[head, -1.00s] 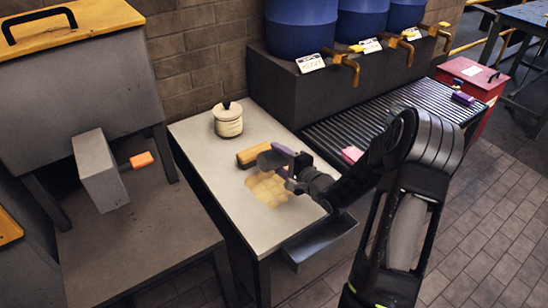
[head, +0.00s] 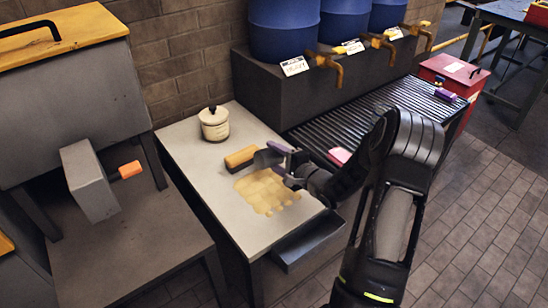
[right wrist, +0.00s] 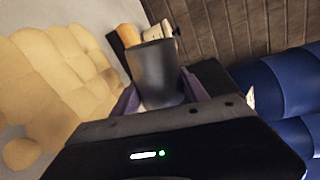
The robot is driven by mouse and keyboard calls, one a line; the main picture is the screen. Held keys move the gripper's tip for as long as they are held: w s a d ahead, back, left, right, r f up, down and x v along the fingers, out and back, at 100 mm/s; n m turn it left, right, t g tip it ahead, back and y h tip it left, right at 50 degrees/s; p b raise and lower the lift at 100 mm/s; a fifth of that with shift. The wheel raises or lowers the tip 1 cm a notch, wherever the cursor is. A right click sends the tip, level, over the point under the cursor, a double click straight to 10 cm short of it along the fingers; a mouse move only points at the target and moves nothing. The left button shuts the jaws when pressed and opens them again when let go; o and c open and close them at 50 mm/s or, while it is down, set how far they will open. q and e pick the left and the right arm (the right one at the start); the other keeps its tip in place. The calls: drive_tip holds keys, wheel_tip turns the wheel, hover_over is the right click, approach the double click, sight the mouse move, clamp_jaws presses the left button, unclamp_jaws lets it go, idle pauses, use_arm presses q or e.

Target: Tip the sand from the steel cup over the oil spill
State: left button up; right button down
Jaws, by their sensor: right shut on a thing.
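The steel cup (head: 265,158) is held on its side above the worktop; it also shows in the right wrist view (right wrist: 153,68). My right gripper (head: 284,164) is shut on it, with purple fingers on either side of the cup (right wrist: 158,92). The inside of the cup cannot be seen. A patch of pale yellow sand (head: 266,193) lies in lumps on the worktop, just below and in front of the cup. It fills the left of the right wrist view (right wrist: 50,80). No dark oil shows around the sand. My left gripper is not in view.
A lidded cream pot (head: 214,123) stands at the back. Blue drums (head: 284,30) with taps stand beyond a slatted rack (head: 345,132). The worktop's front left is clear.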

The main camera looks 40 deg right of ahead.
sight(269, 150)
drive_tip(key=n+b, duration=0.2)
drive_tip(key=shift+a+n+h, duration=0.3)
drive_tip(key=shift+a+h, duration=0.1)
drive_tip(key=shift+a+r+n+h+b, duration=0.1)
drive_tip(key=shift+a+n+h+b, duration=0.1)
drive_tip(key=shift+n+b, duration=0.5)
drive_tip(key=shift+a+r+n+h+b, duration=0.1)
drive_tip(key=shift+a+n+h+b, duration=0.1)
drive_tip(key=shift+n+b, duration=0.5)
drive_tip(key=shift+r+n+b, duration=0.3)
drive_tip(key=shift+n+b, duration=0.6)
drive_tip(key=shift+b, duration=0.15)
drive_tip(key=shift+a+r+n+t+h+b, duration=0.15)
drive_tip(key=shift+r+n+h+b, duration=0.3)
drive_tip(key=shift+n+b, duration=0.95)
drive_tip(key=shift+d+r+n+t+h+b, duration=0.1)
drive_tip(key=shift+r+n+t+h+b, duration=0.35)
drive_tip(key=shift+n+b, duration=0.95)
drive_tip(key=shift+r+n+b, duration=0.5)
drive_tip(key=shift+n+b, duration=0.5)
drive_tip(key=shift+b, duration=0.65)
drive_tip(key=shift+r+n+b, duration=0.5)
drive_tip(key=shift+n+b, duration=0.5)
drive_tip(key=shift+b, duration=0.65)
drive_tip(key=shift+a+r+n+b, duration=0.1)
drive_tip(key=shift+r+n+b, duration=0.15)
drive_tip(key=shift+n+b, duration=0.25)
drive_tip(key=shift+h, duration=0.3)
